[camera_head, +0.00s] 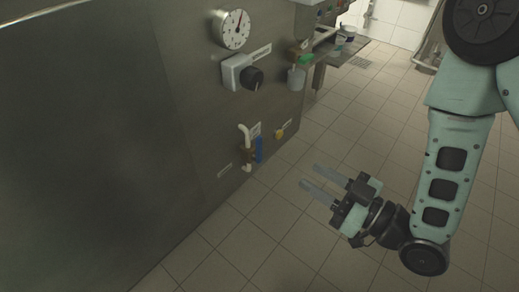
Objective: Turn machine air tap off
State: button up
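A tap with a blue lever (258,149) sits low on the side of the steel machine (100,130). The lever hangs about upright, roughly in line with the white pipe (245,135) beside it. A small label is next to it, too small to read, so I cannot confirm it is the air tap. My gripper (309,176) is to the right of the tap and a little lower in the picture, apart from it. Its two pale fingers are open with nothing between them, pointing left toward the machine.
A round gauge (235,30) and a black rotary knob (254,78) are above the tap. The tiled floor (370,110) is clear.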

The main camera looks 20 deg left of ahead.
aim_at(261, 145)
jog(key=b+x, duration=0.4)
jog(key=x, duration=1.1)
jog(key=shift+a, duration=0.1)
grip_shut()
